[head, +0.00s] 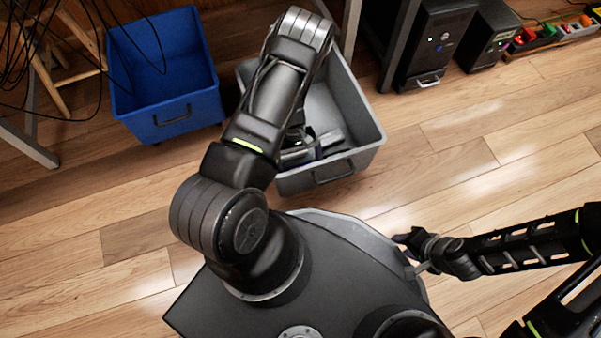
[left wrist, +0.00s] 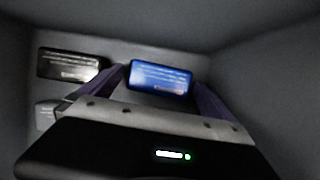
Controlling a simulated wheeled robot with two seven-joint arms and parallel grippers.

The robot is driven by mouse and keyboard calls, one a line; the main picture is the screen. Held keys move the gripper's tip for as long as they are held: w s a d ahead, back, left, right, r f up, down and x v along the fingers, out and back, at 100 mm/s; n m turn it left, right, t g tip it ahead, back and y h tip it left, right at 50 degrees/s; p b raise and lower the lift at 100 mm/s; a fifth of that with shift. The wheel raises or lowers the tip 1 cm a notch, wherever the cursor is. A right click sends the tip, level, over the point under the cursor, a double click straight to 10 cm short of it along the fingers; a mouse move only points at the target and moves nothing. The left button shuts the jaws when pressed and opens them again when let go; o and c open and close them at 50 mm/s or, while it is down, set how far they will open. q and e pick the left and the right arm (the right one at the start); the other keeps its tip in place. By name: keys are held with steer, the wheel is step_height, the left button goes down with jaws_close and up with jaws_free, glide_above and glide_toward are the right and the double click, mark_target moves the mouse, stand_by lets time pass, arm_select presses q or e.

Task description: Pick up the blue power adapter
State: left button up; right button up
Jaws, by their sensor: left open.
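The blue power adapter (left wrist: 162,82) shows in the left wrist view, its printed face towards the camera, inside the grey bin (head: 367,124). My left gripper (left wrist: 160,88) is open, and its two purple fingers appear on either side of the adapter. I cannot tell whether they touch it. In the head view my left arm reaches down into the bin and hides most of its inside; the blue adapter does not show there. My right gripper (head: 408,250) is beside the edge of my base, away from the bin; its jaw opening is unclear.
A black adapter (left wrist: 68,64) lies left of the blue one, with a paler grey item (left wrist: 46,114) below it. The bin walls close in around the left gripper. A blue bin (head: 190,112) stands to the left. Black computer boxes (head: 437,42) stand at the right.

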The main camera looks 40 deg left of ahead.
arm_select(q)
steer(key=shift+d+f, duration=0.1)
steer(key=shift+f, duration=0.05)
steer(key=shift+c, duration=0.2)
stand_by(0.3)
steer(key=c, duration=1.3)
